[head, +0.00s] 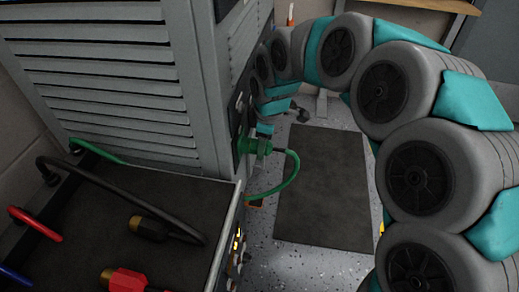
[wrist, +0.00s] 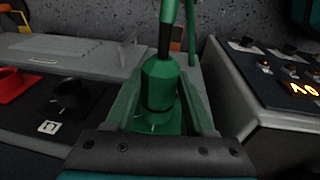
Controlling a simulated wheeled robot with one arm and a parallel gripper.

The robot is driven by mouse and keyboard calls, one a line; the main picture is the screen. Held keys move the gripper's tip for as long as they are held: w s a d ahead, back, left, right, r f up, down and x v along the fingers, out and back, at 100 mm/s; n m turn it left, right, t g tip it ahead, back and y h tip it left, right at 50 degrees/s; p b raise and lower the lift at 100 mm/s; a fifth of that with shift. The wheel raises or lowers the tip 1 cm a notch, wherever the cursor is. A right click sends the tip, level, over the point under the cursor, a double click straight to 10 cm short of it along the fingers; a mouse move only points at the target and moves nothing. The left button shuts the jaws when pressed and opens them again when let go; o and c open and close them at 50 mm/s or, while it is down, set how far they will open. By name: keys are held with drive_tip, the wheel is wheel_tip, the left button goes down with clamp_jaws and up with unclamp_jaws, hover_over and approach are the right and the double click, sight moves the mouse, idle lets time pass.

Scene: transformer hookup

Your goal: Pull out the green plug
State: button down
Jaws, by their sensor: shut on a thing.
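The green plug (wrist: 160,83) has a rounded body with a dark collar and a green cable leaving its far end. In the wrist view it stands between the two fingers of my gripper (wrist: 163,98), which is shut on it.
The louvred grey cabinet (head: 208,90) stands at left. A dark-topped unit (head: 75,205) in front holds a black cable, a red plug (head: 125,280) and a black plug (head: 148,228). Red (wrist: 14,88) and black (wrist: 70,96) sockets are left of the gripper. A dark mat (head: 322,190) lies on open floor.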

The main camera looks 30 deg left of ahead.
drive_tip(key=shift+s+d+f+t+y+b, duration=0.1)
drive_tip(key=shift+t+y+b, duration=0.1)
drive_tip(key=shift+t+b, duration=0.5)
drive_tip(key=shift+s+d+f+t+y+b, duration=0.1)
drive_tip(key=shift+t+y+b, duration=0.1)
drive_tip(key=shift+t+b, duration=0.5)
drive_tip(key=c, duration=0.9)
unclamp_jaws()
drive_tip(key=shift+a+r+p, duration=0.15)
drive_tip(key=shift+p, duration=0.15)
clamp_jaws()
